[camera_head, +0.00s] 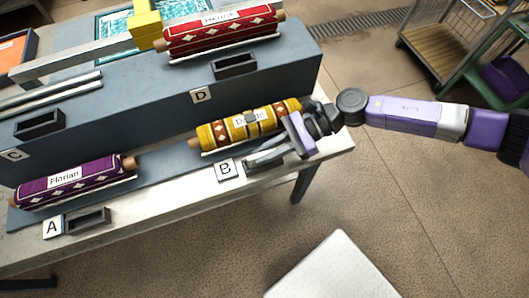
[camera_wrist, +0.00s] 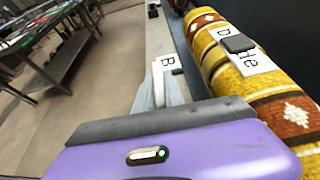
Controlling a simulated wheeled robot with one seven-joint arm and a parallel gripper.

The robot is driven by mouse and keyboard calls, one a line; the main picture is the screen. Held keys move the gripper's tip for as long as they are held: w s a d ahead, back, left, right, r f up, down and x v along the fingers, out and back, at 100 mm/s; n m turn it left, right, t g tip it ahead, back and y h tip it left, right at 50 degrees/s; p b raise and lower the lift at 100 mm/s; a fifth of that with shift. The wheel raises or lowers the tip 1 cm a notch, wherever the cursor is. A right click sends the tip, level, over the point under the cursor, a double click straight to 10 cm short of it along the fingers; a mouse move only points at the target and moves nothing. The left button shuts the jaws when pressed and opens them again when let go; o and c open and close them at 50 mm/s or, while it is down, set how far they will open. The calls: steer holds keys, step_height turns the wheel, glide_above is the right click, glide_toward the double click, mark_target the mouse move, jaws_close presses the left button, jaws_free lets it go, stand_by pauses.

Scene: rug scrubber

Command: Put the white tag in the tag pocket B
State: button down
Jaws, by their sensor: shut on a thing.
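My gripper (camera_head: 266,156) reaches in from the right and is low at the front ledge, over tag pocket B, beside the white B plate (camera_head: 225,170). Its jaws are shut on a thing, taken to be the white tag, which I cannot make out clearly. The gripper hides most of pocket B, so whether the tag is inside it cannot be told. In the wrist view the pale fingers (camera_wrist: 172,92) extend beyond the purple gripper body, close to the B plate (camera_wrist: 169,63).
A yellow patterned rug roll (camera_head: 222,133) lies just behind the gripper, with a dark block (camera_wrist: 237,43) on its name label. A purple roll (camera_head: 72,180) lies left, near pocket A (camera_head: 88,221). A red roll (camera_head: 220,33) lies higher, near pocket D (camera_head: 235,65). Open floor is in front.

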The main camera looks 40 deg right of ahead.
steer(key=shift+f, duration=0.45)
steer(key=shift+f, duration=0.1)
steer(key=c, duration=1.4)
jaws_free()
steer(key=shift+r, duration=0.2)
steer(key=b+v, duration=0.3)
steer(key=v, duration=0.8)
steer(key=shift+d+f+b, duration=0.1)
steer(key=shift+d+b, duration=0.05)
steer(key=shift+b, duration=0.15)
steer(key=shift+s+d+r, duration=0.15)
steer(key=shift+d+r, duration=0.1)
steer(key=shift+d, duration=0.1)
